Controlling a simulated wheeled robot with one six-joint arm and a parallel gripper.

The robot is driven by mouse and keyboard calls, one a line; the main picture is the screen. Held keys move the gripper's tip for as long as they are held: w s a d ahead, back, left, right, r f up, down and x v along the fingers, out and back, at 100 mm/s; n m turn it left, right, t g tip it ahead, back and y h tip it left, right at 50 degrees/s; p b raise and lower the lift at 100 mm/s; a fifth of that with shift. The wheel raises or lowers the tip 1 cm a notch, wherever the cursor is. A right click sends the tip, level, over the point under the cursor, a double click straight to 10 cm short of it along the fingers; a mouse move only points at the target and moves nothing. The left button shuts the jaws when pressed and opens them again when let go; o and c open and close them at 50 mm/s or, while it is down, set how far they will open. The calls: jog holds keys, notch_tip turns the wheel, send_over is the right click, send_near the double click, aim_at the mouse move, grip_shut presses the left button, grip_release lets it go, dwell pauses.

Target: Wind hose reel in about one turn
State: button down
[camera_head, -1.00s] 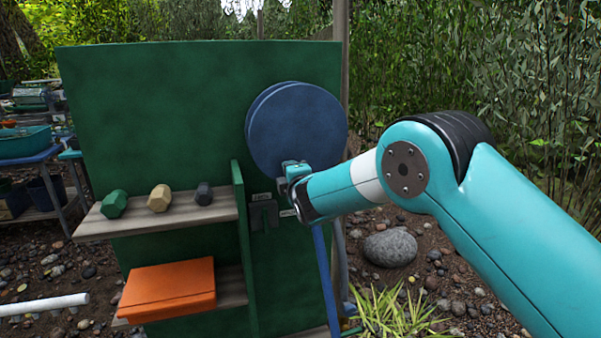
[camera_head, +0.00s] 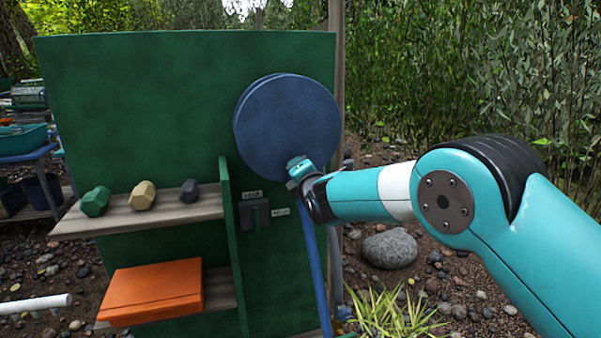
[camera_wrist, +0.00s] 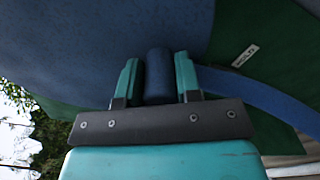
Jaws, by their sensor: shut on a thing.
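The blue hose reel (camera_head: 287,127) is a round disc mounted on the right part of the green panel. A blue hose (camera_head: 316,270) hangs down from its lower right side, and it also shows in the wrist view (camera_wrist: 262,97). My gripper (camera_head: 299,165) is at the lower edge of the reel's face. In the wrist view my gripper (camera_wrist: 158,80) is shut on a blue cylindrical handle (camera_wrist: 158,75), with one teal finger on each side. The reel's face (camera_wrist: 120,30) fills the area behind it. The head view hides the handle behind my gripper.
A wooden shelf (camera_head: 140,220) holds green, tan and grey nuggets. An orange box (camera_head: 152,291) lies on a lower shelf. A grey latch (camera_head: 255,215) with small labels is below the reel. A large rock (camera_head: 390,249) and a grass tuft (camera_head: 392,313) are on the right ground.

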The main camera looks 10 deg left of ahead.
jog(key=shift+w+d+f, duration=0.1)
jog(key=shift+w+d, duration=0.05)
jog(key=shift+d, duration=0.2)
jog(key=c, duration=0.8)
grip_release()
jog(key=shift+a, duration=0.1)
jog(key=shift+s, duration=0.25)
jog(key=b+v, duration=0.3)
jog(key=v, duration=1.4)
jog(key=shift+b, duration=0.3)
